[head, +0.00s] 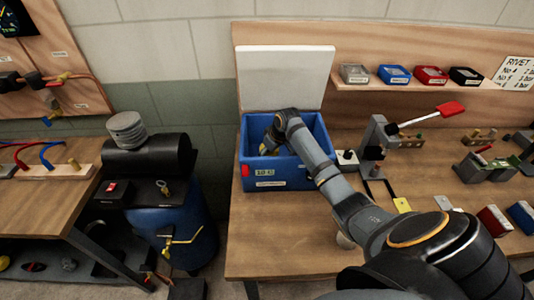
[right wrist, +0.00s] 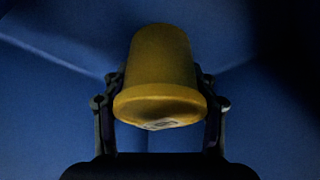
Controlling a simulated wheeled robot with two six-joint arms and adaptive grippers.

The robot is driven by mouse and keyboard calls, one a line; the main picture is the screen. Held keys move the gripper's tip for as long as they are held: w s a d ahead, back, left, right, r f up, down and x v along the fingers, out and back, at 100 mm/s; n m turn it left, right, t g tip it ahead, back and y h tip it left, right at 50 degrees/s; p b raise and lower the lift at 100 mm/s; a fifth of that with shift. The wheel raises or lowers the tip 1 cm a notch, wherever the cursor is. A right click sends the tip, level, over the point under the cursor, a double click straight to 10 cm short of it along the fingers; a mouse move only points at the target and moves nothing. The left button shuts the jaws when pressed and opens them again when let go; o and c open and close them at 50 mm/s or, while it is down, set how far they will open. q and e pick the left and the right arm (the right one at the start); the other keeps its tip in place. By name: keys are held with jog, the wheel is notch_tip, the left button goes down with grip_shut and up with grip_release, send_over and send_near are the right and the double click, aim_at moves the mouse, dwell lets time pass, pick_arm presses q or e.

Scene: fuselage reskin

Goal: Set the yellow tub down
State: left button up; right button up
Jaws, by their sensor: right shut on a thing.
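The yellow tub (right wrist: 160,70) fills the middle of the right wrist view, with its wider rim toward the camera and a pale label partly showing on the near end. My right gripper (right wrist: 161,82) is shut on it, one finger on each side. In the head view my right arm reaches over the front of the blue bin (head: 285,180), and the gripper (head: 268,148) is down inside it. Only a small yellowish patch shows there. Blue walls surround the tub in the wrist view; whether it touches the bin's bottom I cannot tell. My left gripper is not in view.
The bin's white lid (head: 286,78) stands open behind it. To the right are a grey press with a red-handled lever (head: 440,113) and a shelf with small boxes (head: 395,74). A blue-bodied compressor (head: 190,235) stands left of the bench.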

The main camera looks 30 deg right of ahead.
jog(key=shift+r, duration=0.1)
jog(key=o, duration=1.5)
jog(key=b+v, duration=0.1)
jog(key=v, duration=0.6)
jog(key=shift+s+r, duration=0.15)
jog(key=shift+r, duration=0.1)
